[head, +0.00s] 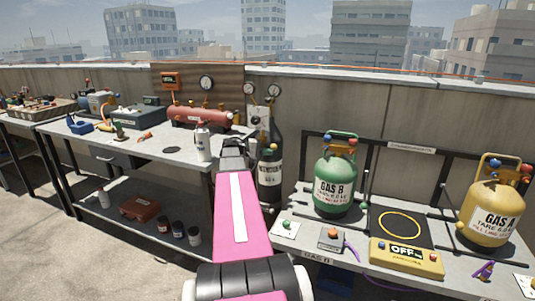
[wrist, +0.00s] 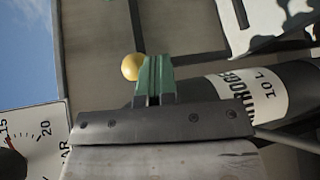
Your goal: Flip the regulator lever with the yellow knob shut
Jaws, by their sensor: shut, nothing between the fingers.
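The yellow knob (wrist: 130,67) of the regulator lever shows in the wrist view, just left of my fingertips and partly covered by them. The rest of the lever is hidden, so I cannot tell its position. My gripper (wrist: 155,70) has its green fingers shut together with nothing between them. I cannot tell whether they touch the knob. A dark gas cylinder (wrist: 255,95) with a white label lies beyond on the right of the wrist view. In the head view this cylinder (head: 270,168) stands beyond my arm, and the lever cannot be made out.
A regulator gauge (wrist: 32,140) is close at the lower left of the wrist view. In the head view, a bench (head: 172,142) with a white bottle (head: 203,142) is at left. A green gas bottle (head: 335,175) and a yellow one (head: 493,213) stand on the right bench.

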